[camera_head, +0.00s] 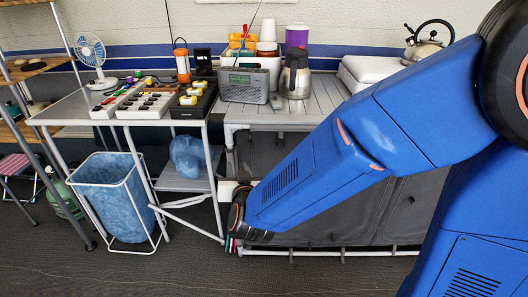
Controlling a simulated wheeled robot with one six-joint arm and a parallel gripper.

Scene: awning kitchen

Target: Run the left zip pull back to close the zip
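The grey fabric front (335,215) of the camp kitchen unit hangs below the slatted counter. Dark upright seams show on it, but I cannot tell which of them is a zip. No left zip pull can be made out. My blue arm reaches across from the right and covers much of the front. Its dark wrist joint is low at the unit's left end, near the white frame leg.
A kettle (428,43) stands at the back right. Left are a side table with trays (145,104), a fan (92,55) and a blue-lined bin (115,200). The front floor is clear.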

